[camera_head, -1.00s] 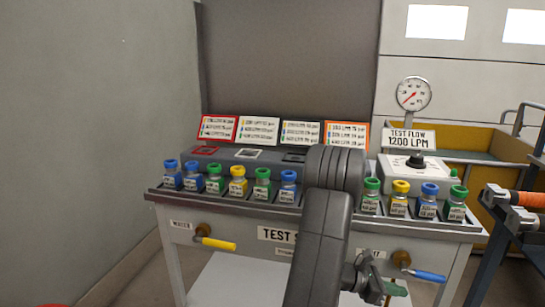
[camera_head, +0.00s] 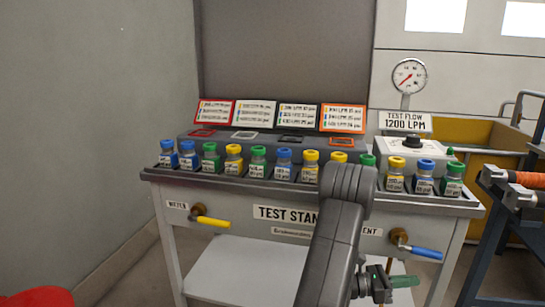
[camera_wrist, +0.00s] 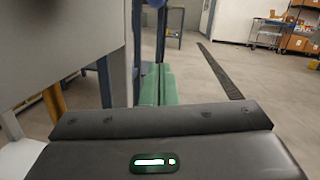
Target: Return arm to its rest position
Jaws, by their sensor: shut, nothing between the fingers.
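My arm shows in the lower middle of the head view, bent and in front of the test stand (camera_head: 290,215). My gripper (camera_head: 405,282) is at the bottom right of the arm, below the stand's top and in front of its lower front. Its green fingers point right and look closed with nothing held. In the wrist view the green fingers (camera_wrist: 157,85) lie together and point away toward open floor. The lower arm is cut off by the picture's bottom edge.
Several capped jars (camera_head: 284,163) stand along the stand's front ledge. A yellow-handled valve (camera_head: 212,221) and a blue-handled valve (camera_head: 424,251) stick out below. A gauge (camera_head: 409,76) stands at the back right. A dark cart (camera_head: 490,240) is on the right. A shelf (camera_wrist: 285,35) stands far off.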

